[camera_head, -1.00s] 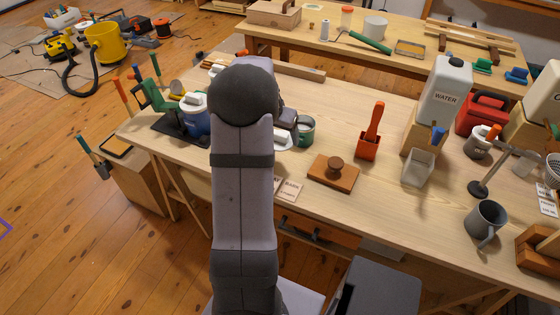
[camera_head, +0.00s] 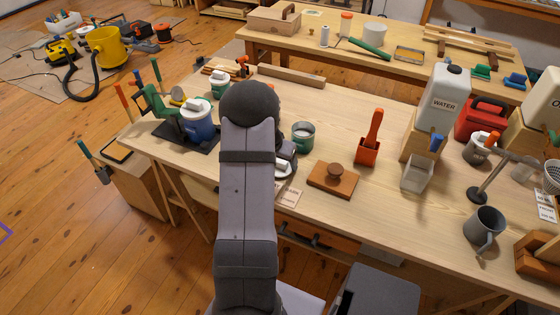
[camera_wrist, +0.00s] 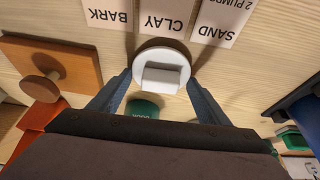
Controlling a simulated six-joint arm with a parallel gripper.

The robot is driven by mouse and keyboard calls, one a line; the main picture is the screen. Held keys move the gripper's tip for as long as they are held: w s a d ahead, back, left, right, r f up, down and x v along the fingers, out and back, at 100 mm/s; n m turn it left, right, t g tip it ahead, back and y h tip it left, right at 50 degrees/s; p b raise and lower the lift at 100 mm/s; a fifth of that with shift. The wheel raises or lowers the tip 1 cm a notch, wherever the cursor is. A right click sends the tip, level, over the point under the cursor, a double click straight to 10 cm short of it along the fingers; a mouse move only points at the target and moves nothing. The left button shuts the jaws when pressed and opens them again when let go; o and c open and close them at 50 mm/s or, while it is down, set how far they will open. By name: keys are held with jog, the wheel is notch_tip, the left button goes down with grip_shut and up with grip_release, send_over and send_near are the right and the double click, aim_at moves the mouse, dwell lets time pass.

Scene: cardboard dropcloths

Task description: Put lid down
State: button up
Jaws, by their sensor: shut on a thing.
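The white round lid (camera_wrist: 161,57) with a block-shaped handle (camera_wrist: 162,76) sits between the fingers of my gripper (camera_wrist: 160,83) in the wrist view. My gripper is shut on the lid. In the head view the lid (camera_head: 285,170) shows partly beside my arm, over the front part of the bench, near the paper cards. My arm hides most of my gripper there. I cannot tell whether the lid touches the bench top. A green cup (camera_head: 303,136) stands just behind it; part of the cup (camera_wrist: 142,108) also shows in the wrist view.
Cards marked BARK, CLAY and SAND (camera_wrist: 165,16) lie beside the lid. A wooden block with a knob (camera_head: 333,180) is to the right. A blue pot (camera_head: 198,124) stands at the left on a dark mat. A red scoop (camera_head: 368,150) stands further right.

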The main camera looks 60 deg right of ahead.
jog(key=shift+f, duration=0.2)
jog(key=shift+f, duration=0.1)
jog(key=o, duration=1)
jog(key=shift+r, duration=0.3)
jog(key=b+v, duration=0.2)
jog(key=v, duration=0.9)
jog(key=shift+a+r, duration=0.25)
jog(key=shift+r, duration=0.05)
